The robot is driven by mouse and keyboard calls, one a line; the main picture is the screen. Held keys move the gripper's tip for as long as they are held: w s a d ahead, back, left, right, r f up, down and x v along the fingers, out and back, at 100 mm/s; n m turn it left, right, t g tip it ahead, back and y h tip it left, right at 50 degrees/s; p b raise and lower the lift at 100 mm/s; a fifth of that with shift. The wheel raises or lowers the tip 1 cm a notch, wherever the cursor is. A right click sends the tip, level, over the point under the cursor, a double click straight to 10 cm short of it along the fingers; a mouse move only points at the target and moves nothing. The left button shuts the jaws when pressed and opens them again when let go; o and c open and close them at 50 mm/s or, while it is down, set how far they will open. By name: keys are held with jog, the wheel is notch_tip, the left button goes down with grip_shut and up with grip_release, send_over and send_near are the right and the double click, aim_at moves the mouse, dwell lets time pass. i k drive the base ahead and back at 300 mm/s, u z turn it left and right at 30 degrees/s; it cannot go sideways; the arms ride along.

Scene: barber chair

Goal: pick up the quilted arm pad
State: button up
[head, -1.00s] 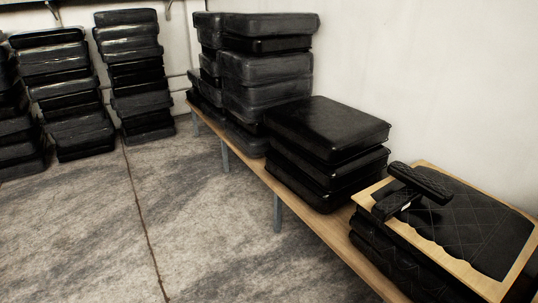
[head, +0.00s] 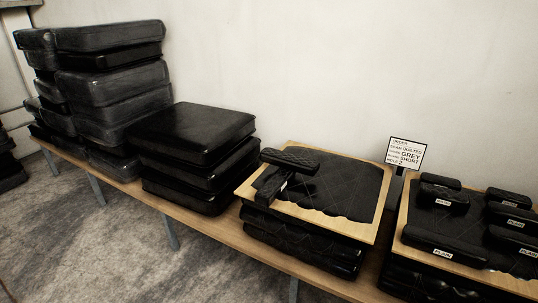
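Two black arm pads lie on a wooden board (head: 352,228) in the middle of the bench. The upper arm pad (head: 292,159) lies crosswise over or against the lower arm pad (head: 268,188), and its top seems to carry faint stitching. A small white label shows by the lower one. Both rest at the left end of a black diamond-stitched sheet (head: 345,185). Several more black arm pads (head: 450,246) lie on the board at right, some with labels reading PLAIN. My gripper is not in view.
An order sign (head: 406,153) reads quilted, grey, short, 2. The long wooden bench (head: 230,233) runs along a white wall (head: 270,60). Black cushions (head: 205,133) and a tall cushion stack (head: 110,75) stand at left. The grey floor (head: 110,250) in front is clear.

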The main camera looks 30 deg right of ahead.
aim_at(297, 163)
jog(key=k, duration=0.65)
jog(key=u, duration=0.7)
jog(key=i, duration=2.1)
jog(key=z, duration=0.45)
